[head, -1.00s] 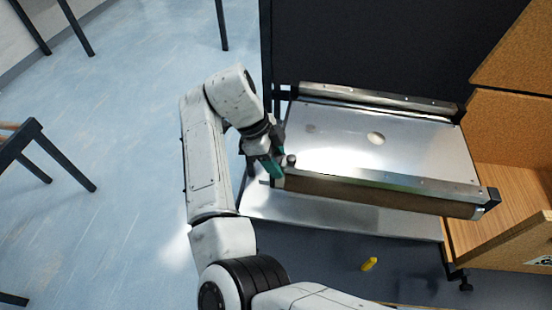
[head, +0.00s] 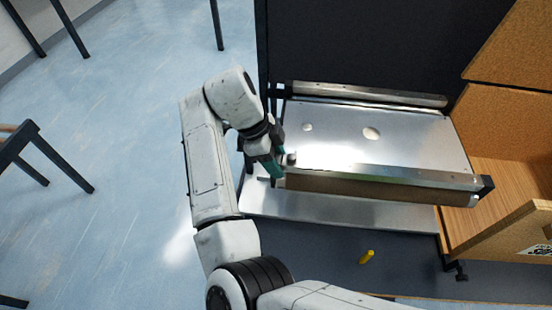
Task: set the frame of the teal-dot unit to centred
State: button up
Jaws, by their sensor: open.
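A mini conveyor unit with a bare metal top plate (head: 415,150) stands right of my arm. A metal side rail (head: 400,176) and a brown strip (head: 375,190) run along its near edge, and another rail (head: 370,94) along its far edge. A small dark knob (head: 291,158) sits at the near left corner. No teal dot can be made out on the unit. My gripper (head: 276,172), with teal fingers, points down at this corner, just left of the knob. It is open; whether it touches the unit cannot be told. My wrist partly hides the corner.
A metal shelf (head: 340,212) lies below the unit. A dark panel (head: 360,45) stands behind, and a cork-sided wooden cabinet (head: 500,125) is close on the right. A small yellow object (head: 367,257) lies below the shelf. Open floor (head: 120,150) is on the left.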

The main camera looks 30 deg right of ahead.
jog(key=v, duration=1)
jog(key=shift+r, duration=0.3)
jog(key=shift+w+a, duration=0.1)
jog(key=shift+w, duration=0.05)
